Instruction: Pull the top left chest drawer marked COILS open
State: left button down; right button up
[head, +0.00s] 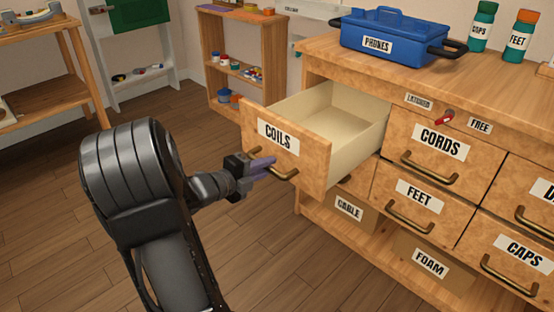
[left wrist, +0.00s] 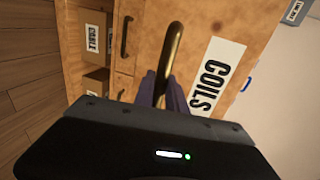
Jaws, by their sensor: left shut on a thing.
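The COILS drawer (head: 318,168) is the top left drawer of the wooden chest, and it stands pulled well out, its pale inside empty where I can see it. Its front bears a white COILS label (head: 278,136) and a brass bow handle. My left gripper (head: 268,166) is at that handle, its purple fingers shut on it. In the left wrist view the brass handle (left wrist: 174,50) runs between the fingers, beside the COILS label (left wrist: 215,75). The head view shows no right gripper.
A blue PHONES toolbox (head: 390,38) and two green bottles (head: 518,38) stand on the chest top. The CORDS (head: 436,145) and FEET (head: 415,198) drawers are shut. CABLE and FOAM boxes sit on the low shelf. Open wooden floor (head: 60,190) lies left of the chest.

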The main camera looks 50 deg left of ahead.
pick_arm(q)
jog(key=shift+s, duration=0.25)
jog(key=c, duration=1.4)
grip_release()
jog(key=shift+o, duration=0.2)
jog(key=p+v, duration=0.2)
jog(key=v, duration=0.5)
jog(key=shift+s, duration=0.4)
